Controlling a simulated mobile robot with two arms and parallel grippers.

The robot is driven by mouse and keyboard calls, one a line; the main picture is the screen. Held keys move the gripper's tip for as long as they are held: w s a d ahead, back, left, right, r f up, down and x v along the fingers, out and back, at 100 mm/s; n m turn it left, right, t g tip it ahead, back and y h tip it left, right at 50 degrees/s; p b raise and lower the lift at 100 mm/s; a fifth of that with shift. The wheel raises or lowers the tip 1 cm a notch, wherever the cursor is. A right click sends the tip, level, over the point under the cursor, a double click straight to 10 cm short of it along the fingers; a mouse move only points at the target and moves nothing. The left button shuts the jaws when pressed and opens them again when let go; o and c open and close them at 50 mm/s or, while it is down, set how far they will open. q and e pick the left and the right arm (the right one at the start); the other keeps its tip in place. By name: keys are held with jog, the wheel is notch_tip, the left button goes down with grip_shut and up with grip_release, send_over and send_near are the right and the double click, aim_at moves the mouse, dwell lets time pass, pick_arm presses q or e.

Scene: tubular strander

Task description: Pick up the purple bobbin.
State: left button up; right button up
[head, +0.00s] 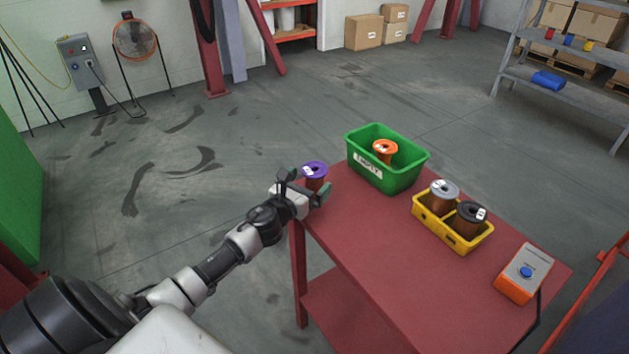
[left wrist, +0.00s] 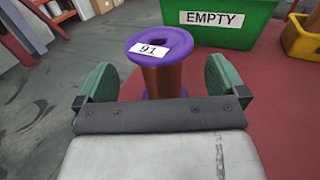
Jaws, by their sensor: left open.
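The purple bobbin (head: 314,172) stands upright at the far left corner of the red table. It has purple flanges, copper-coloured winding and a white label. In the left wrist view the purple bobbin (left wrist: 160,50) shows the label "91" on its top flange. My left gripper (head: 304,187) is at that corner with its fingers apart. In the left wrist view the green finger pads of my left gripper (left wrist: 162,82) stand on either side of the bobbin, with a gap on each side. The bobbin's lower part is partly hidden behind the gripper body. My right gripper is not in view.
A green bin (head: 385,178) labelled "EMPTY" holds an orange bobbin (head: 385,150), just right of the purple one. A yellow crate (head: 452,238) holds a grey bobbin (head: 444,193) and a black bobbin (head: 469,218). A control box (head: 524,273) sits near the right end. The table's front-left surface (head: 385,270) is clear.

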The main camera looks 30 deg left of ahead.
pick_arm(q)
jog(key=shift+w, duration=1.45)
jog(key=shift+s, duration=0.1)
jog(key=shift+c, duration=0.5)
jog(key=c, duration=0.9)
jog(key=shift+c, duration=0.8)
jog(key=shift+r, duration=0.1)
